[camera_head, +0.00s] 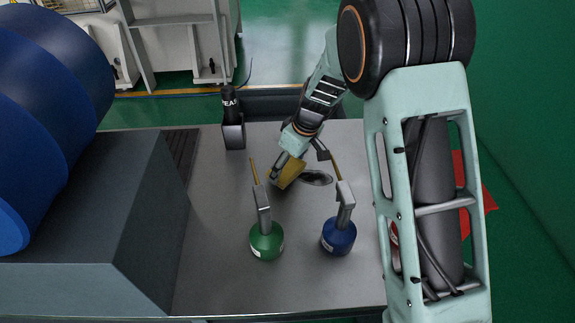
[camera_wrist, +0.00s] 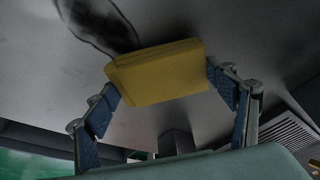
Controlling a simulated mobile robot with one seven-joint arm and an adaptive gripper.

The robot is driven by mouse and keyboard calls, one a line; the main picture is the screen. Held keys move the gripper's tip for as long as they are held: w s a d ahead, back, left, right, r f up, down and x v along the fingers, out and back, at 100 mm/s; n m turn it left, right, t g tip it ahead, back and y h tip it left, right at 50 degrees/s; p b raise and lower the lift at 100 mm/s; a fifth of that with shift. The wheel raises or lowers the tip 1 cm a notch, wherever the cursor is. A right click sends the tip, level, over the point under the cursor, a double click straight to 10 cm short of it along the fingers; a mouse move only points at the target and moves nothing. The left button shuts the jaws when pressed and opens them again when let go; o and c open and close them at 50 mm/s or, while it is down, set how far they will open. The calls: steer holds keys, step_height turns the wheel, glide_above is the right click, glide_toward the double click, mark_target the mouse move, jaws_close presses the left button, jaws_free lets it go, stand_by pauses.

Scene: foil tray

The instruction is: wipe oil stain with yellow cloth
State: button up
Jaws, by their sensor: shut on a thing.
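The yellow cloth (camera_head: 291,170) is a folded block held between the fingers of my gripper (camera_head: 294,164), over the grey metal table. In the wrist view the cloth (camera_wrist: 157,72) sits between both blue-padded fingers of my gripper (camera_wrist: 170,90), which are shut on it. The dark oil stain (camera_head: 316,177) lies on the table just right of the cloth in the head view. In the wrist view the stain (camera_wrist: 95,22) is at the top, beside the cloth's upper edge. I cannot tell whether the cloth touches the table.
A green oil can (camera_head: 266,241) and a blue oil can (camera_head: 339,236) with upright spouts stand in front of the cloth. A large grey and blue machine (camera_head: 90,220) fills the left. The table front (camera_head: 215,285) is clear.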

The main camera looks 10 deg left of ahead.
mark_target(301, 168)
steer(key=shift+f+b, duration=0.7)
steer(key=shift+f, duration=0.15)
steer(key=shift+d, duration=0.1)
steer(key=shift+w+d, duration=0.15)
steer(key=shift+d, duration=0.2)
steer(key=shift+w+d+r+b, duration=0.1)
steer(key=shift+w+d+b, duration=0.1)
steer(key=shift+d+b, duration=0.4)
steer(key=shift+w+d+b, duration=0.15)
steer(key=shift+d+b, duration=0.15)
steer(key=shift+d, duration=0.5)
